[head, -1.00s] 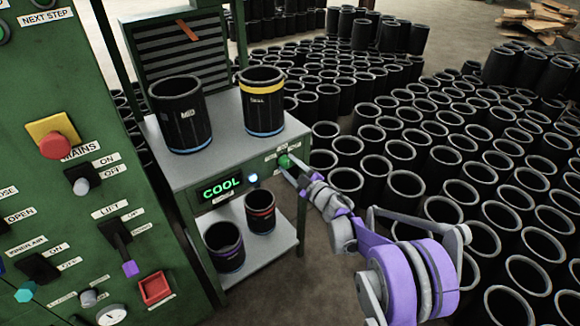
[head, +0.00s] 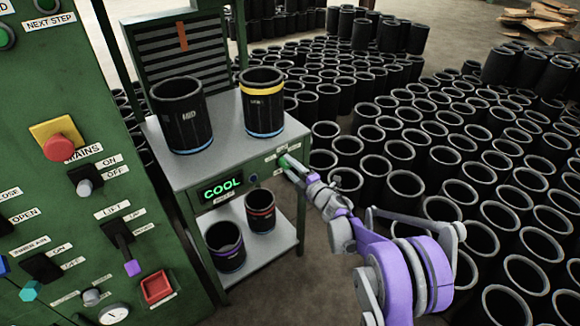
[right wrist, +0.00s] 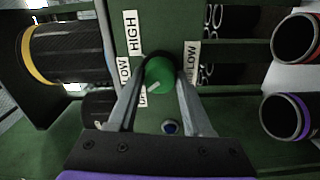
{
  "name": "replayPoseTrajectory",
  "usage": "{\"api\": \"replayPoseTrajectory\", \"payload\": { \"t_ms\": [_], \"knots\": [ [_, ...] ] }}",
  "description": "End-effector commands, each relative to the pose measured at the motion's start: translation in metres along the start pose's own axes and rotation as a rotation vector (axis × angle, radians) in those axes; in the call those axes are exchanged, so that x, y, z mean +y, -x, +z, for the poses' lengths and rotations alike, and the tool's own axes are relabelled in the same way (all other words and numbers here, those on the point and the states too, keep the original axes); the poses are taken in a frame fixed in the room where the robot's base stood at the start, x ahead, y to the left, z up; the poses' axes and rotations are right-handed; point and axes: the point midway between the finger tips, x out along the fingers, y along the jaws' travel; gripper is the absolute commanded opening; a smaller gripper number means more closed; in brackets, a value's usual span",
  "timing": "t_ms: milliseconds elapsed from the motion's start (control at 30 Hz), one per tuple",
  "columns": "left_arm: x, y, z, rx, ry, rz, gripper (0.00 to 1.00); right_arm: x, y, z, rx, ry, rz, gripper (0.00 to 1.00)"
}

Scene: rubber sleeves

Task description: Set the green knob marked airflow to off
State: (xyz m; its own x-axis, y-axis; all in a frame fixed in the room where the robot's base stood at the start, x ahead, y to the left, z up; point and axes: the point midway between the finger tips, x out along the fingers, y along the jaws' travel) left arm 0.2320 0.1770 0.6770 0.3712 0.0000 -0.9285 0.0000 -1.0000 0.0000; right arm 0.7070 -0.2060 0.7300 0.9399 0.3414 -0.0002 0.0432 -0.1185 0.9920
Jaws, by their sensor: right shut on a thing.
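The green knob (head: 284,160) sits on the front edge panel of the grey cart, and it also shows in the right wrist view (right wrist: 160,72). My right gripper (head: 290,166) is shut on it, with one finger on each side in the right wrist view (right wrist: 157,82). A short white mark on the knob points to the lower left there, towards a small label (right wrist: 143,95) partly hidden by a finger. Labels reading LOW (right wrist: 124,72), HIGH (right wrist: 132,34) and LOW (right wrist: 191,62) stand around the knob. My left gripper is not in view.
The cart's display (head: 220,188) reads COOL, with a dark round lamp (head: 253,177) beside it. Black sleeves (head: 180,115) stand on the cart's top and lower shelf. An orange strip (head: 182,36) hangs straight on the grille. Many sleeves crowd the floor at right.

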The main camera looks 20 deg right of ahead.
Motion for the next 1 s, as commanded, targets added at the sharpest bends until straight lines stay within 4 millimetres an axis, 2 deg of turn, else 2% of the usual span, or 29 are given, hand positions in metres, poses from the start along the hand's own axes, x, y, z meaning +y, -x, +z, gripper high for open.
{"api": "replayPoseTrajectory", "payload": {
  "t_ms": [300, 833, 867, 1000],
  "knots": [
    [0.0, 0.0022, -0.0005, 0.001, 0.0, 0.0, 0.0, -0.0001, 0.0001, 0.0001, 0.0, 0.12, 0.0, 0.0],
    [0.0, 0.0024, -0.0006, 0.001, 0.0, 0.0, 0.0, -0.0003, 0.0001, 0.0002, 0.0, 0.144, 0.0, 0.0],
    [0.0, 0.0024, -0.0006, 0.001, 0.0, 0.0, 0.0, -0.0003, 0.0001, 0.0002, 0.0, 0.144, 0.0, 0.55],
    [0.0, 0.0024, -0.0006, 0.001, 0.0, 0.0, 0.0, -0.0002, 0.0001, 0.0002, 0.0, 0.143, 0.0, 0.8]
  ]
}}
